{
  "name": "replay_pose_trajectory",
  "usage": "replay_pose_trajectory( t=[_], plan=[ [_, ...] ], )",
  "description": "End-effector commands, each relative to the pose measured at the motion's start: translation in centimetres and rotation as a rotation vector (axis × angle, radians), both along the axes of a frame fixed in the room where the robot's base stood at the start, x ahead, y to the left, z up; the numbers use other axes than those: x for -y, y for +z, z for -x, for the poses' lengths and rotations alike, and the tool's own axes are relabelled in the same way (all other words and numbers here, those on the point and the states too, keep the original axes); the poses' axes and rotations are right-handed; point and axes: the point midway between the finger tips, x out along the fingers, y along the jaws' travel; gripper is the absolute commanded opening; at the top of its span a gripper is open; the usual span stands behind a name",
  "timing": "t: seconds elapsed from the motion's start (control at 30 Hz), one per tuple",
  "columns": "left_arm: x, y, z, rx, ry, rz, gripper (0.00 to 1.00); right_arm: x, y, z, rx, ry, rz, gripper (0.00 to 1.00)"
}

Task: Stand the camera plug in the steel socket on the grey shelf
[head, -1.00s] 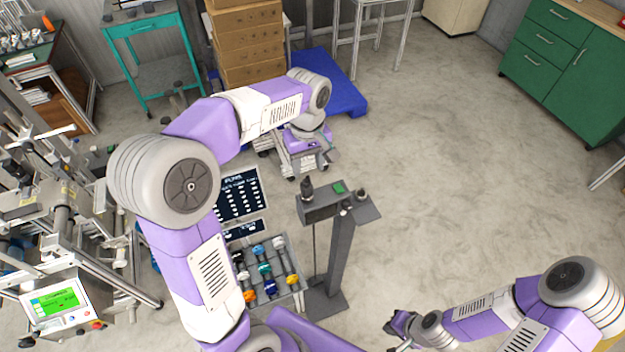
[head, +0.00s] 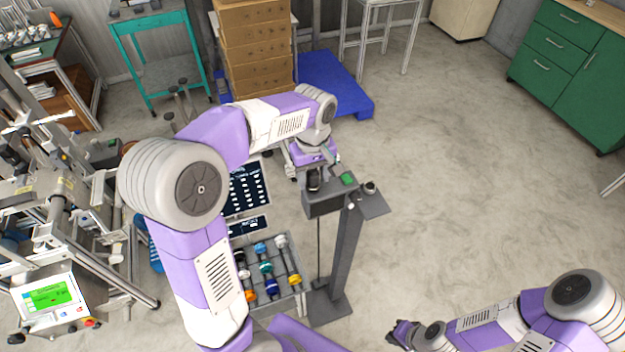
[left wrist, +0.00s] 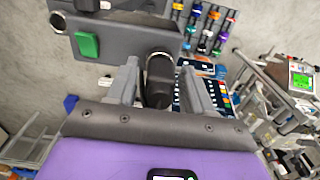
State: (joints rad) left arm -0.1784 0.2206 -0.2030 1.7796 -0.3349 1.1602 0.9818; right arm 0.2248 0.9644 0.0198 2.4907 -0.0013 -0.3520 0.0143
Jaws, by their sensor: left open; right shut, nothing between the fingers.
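The dark camera plug (head: 314,183) stands upright at the left end of the grey box-topped stand. In the left wrist view, the plug (left wrist: 159,80) lies between the two fingers of my left gripper (left wrist: 162,90), with a steel ring at its far end. My left gripper (head: 315,164) is open around the plug; finger contact cannot be told. The steel socket (head: 370,187) is on the grey shelf (head: 377,206) at the stand's right side; its ring also shows in the left wrist view (left wrist: 57,21). My right gripper (head: 398,334) is shut and empty at the bottom.
A green button (head: 347,179) sits between plug and socket, with a small pale knob (head: 351,206) nearby. A rack of coloured plugs (head: 272,296) and a dark label board (head: 246,190) stand left of the post.

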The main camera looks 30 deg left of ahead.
Motion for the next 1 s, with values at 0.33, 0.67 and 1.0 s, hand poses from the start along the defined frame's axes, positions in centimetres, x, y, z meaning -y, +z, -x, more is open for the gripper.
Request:
replay_pose_trajectory(
  t=[0.33,0.67,1.0],
  plan=[
    [0.0,0.0,0.0,0.001,0.0,0.001,0.05,0.0,0.0,0.0,0.0,0.0,0.0,0.0],
    [0.0,0.9,0.0,0.002,0.0,0.001,0.0,0.0,0.6,0.0,0.0,0.0,0.0,0.0],
    [0.0,4.8,0.0,0.002,-0.001,0.001,0.0,0.0,3.2,0.0,0.0,0.0,0.0,0.0]
  ],
)
